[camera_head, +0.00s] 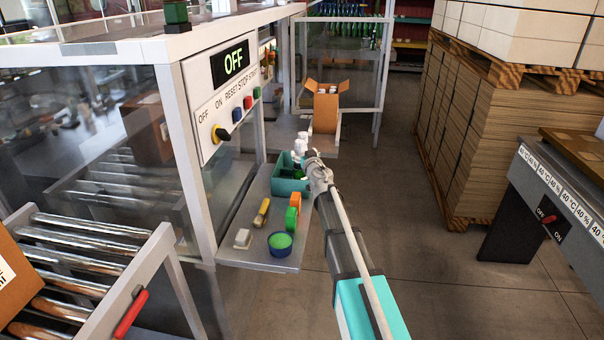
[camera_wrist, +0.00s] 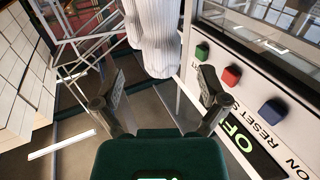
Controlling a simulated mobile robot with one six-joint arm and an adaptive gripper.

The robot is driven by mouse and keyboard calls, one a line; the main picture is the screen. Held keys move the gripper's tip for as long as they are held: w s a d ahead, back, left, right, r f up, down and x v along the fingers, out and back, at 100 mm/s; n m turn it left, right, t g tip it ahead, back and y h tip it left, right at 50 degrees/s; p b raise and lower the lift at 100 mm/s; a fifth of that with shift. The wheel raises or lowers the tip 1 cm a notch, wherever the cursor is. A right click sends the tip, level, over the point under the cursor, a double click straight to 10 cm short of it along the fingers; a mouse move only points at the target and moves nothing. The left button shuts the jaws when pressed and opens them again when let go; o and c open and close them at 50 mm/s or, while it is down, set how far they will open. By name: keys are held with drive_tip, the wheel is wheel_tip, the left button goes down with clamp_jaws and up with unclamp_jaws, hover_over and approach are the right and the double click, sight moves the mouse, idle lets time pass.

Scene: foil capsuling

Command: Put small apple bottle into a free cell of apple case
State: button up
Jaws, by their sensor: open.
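My gripper (camera_wrist: 160,88) is open in the wrist view, its two dark fingers spread wide with nothing between them. A white ribbed shape (camera_wrist: 158,40) is beyond the fingertips; I cannot tell what it is. In the head view my arm reaches over the small shelf, and the gripper itself is hard to make out. An open cardboard case (camera_head: 325,112) stands on the far platform with white-topped items in it. Its cells cannot be made out, and I cannot tell whether it is the apple case. I cannot identify the small apple bottle in either view.
A control panel (camera_head: 222,100) is at left, stacked pallets (camera_head: 450,130) at right. Floor between is clear.

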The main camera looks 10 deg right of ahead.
sight(301, 150)
drive_tip(key=shift+w+a+f, duration=0.1)
drive_tip(key=shift+w+a, duration=0.1)
drive_tip(key=shift+w, duration=0.9)
drive_tip(key=shift+w+a+f, duration=0.1)
drive_tip(key=shift+w+a, duration=0.05)
drive_tip(key=shift+w, duration=0.9)
clamp_jaws()
